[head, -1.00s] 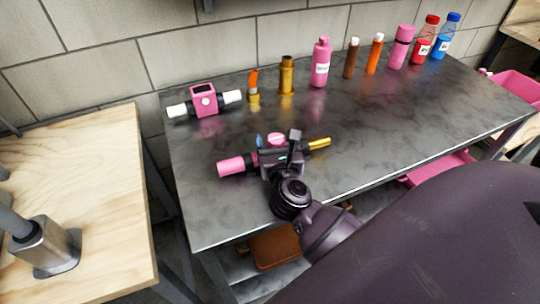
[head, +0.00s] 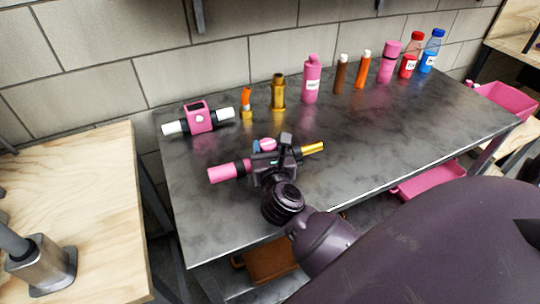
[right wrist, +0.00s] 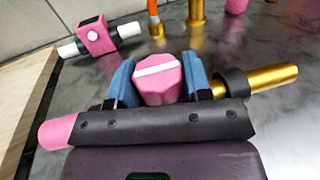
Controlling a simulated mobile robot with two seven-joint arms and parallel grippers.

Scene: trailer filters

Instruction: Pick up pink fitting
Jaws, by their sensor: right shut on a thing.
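My right gripper (head: 268,146) is over the dark table, with its blue fingers closed on the sides of a pink fitting. The fitting's pink middle, with a white stripe on top, sits between the fingertips (right wrist: 160,68) in the right wrist view. A pink cylinder (head: 229,171) sticks out on the left of the gripper and a gold tube (head: 313,147) on the right, both seemingly parts of the held fitting. A black ring sits around the gold end. The gripper body hides the fitting's centre. My left gripper is not in view.
A pink block with white ends (head: 200,120) stands back left on the table (head: 390,140). Gold and orange pieces and a row of bottles (head: 311,84) line the back. A wooden table (head: 80,190) is at left. A pink bin (head: 507,97) is at far right.

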